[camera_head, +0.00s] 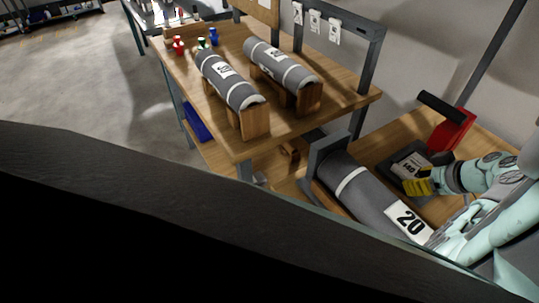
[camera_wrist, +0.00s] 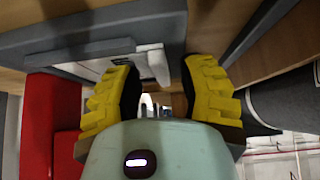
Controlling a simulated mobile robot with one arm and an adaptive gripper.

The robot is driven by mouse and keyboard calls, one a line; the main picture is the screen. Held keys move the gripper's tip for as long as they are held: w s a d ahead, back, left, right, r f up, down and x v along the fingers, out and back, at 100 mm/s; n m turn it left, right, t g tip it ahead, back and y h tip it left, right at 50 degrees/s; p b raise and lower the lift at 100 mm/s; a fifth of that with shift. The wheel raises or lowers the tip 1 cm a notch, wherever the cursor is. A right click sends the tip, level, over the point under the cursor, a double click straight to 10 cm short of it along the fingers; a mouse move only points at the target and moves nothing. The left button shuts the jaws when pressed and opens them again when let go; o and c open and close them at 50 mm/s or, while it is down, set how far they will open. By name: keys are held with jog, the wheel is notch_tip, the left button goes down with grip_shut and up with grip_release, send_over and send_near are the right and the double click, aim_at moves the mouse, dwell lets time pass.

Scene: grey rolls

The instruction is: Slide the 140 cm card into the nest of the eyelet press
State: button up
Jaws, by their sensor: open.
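The eyelet press (camera_head: 452,130) is red with a black handle and stands on the wooden bench at the right. A pale card (camera_head: 410,163) with a printed number, apparently 140, lies at the dark base plate in front of it. I cannot tell how far it sits in the nest. My gripper (camera_head: 424,181) has yellow fingers and is close beside the card's near edge. In the wrist view my gripper (camera_wrist: 163,75) is open, with a white card edge (camera_wrist: 152,62) just beyond the left fingertip. The red press body (camera_wrist: 45,115) is at the left.
A grey roll (camera_head: 362,190) with a label 20 lies beside the press, close to my arm. Two more grey rolls (camera_head: 232,82) rest on wooden cradles on the table. White tags (camera_head: 315,20) hang on the rail behind. Small coloured bottles (camera_head: 179,45) stand at the table's far left.

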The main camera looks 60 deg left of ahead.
jog(key=v, duration=0.5)
jog(key=shift+w+d+r, duration=0.1)
jog(key=shift+d+r, duration=0.15)
jog(key=shift+d, duration=0.05)
jog(key=v, duration=0.6)
